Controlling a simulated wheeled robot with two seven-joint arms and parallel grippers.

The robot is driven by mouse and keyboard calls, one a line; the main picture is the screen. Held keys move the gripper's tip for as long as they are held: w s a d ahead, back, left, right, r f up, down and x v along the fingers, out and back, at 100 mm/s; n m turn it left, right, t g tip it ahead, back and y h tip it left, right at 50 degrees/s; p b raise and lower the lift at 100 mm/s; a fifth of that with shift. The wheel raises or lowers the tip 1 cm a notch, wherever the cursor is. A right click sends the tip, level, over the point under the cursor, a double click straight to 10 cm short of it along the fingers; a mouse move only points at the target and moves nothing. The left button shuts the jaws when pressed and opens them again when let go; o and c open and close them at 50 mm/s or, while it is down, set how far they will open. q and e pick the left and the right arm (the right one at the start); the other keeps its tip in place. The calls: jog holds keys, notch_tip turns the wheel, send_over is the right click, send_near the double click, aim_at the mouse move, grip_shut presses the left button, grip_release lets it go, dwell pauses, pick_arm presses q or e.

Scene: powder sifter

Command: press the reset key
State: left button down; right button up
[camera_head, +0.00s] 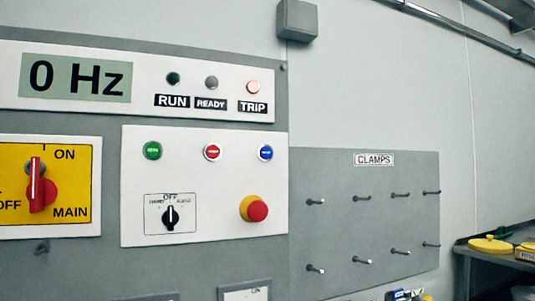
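A white control panel (220,188) is on the grey cabinet front. It has a row of three round push buttons: green (152,150), red (212,152) and blue (265,152). Their lettering is too small to read, so I cannot tell by label which is the reset key. Above, the display (76,78) reads 0 Hz. The TRIP lamp (253,87) looks lit pale red. The RUN lamp (173,78) is dark green and the READY lamp (211,82) grey. Neither of my grippers is in view.
A red mushroom button (257,210) on a yellow collar sticks out below the blue button. A black selector (170,216) and a red main switch (38,188) are to the left. The CLAMPS board (338,235) has several protruding pegs. A shelf (480,251) at right holds yellow items.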

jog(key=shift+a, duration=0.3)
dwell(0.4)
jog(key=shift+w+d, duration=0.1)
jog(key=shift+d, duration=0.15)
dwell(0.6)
